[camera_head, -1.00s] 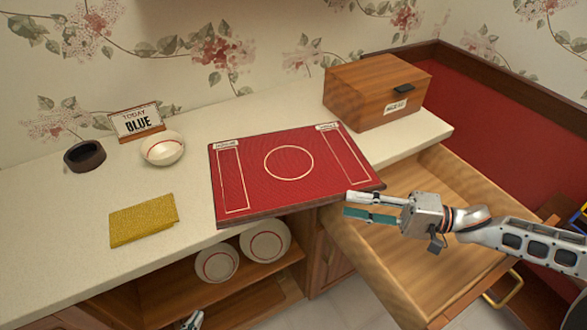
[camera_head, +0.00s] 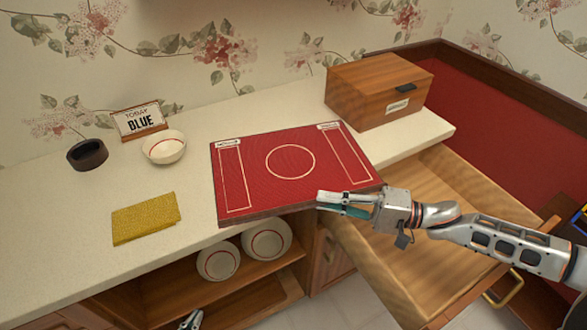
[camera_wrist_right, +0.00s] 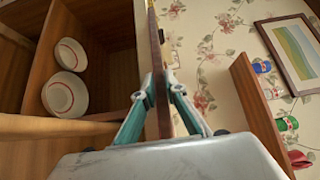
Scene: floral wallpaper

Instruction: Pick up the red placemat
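The red placemat (camera_head: 268,163), a stiff board with cream line markings and a dark edge, lies on the counter with its front edge over the rim. My right gripper (camera_head: 320,200) is at its front right edge, one finger above and one below. In the right wrist view the placemat shows edge-on as a thin brown strip (camera_wrist_right: 156,60), and the fingertips of the right gripper (camera_wrist_right: 160,82) close in on both sides of it, seeming to touch. Only a tip of my left gripper (camera_head: 192,320) shows at the bottom edge; its opening is hidden.
A wooden box (camera_head: 378,90) stands behind the placemat to the right. A yellow cloth (camera_head: 146,218), a bowl (camera_head: 164,147), a dark round dish (camera_head: 87,154) and a "TODAY BLUE" sign (camera_head: 140,121) are to the left. An open drawer (camera_head: 430,210) juts out below my right arm.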

